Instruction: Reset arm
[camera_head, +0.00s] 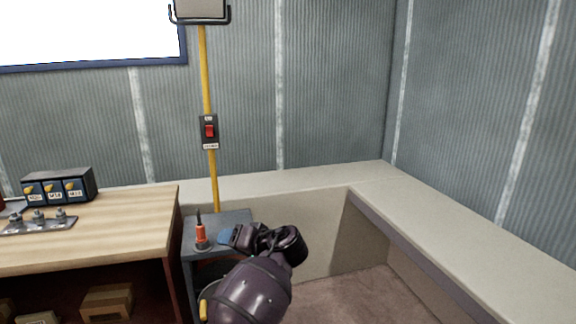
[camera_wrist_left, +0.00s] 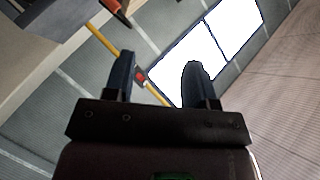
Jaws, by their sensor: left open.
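My left gripper (camera_head: 229,236) is at the end of my dark purple arm, over the right part of a small grey stand. In the left wrist view its two dark fingers (camera_wrist_left: 160,85) are apart with nothing between them. An orange screwdriver-like tool (camera_head: 201,233) with a dark tip stands upright on the grey stand (camera_head: 236,217), just left of the gripper and apart from it. An orange tool end also shows at the top of the left wrist view (camera_wrist_left: 117,10). My right gripper is in neither view.
A wooden workbench (camera_head: 110,215) at left bears a black bin box (camera_head: 84,187) and a metal plate with several fittings (camera_head: 38,222). A yellow pole (camera_head: 211,170) with a red switch (camera_head: 210,131) rises behind the stand. A beige bench ledge (camera_head: 450,260) runs along the right wall.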

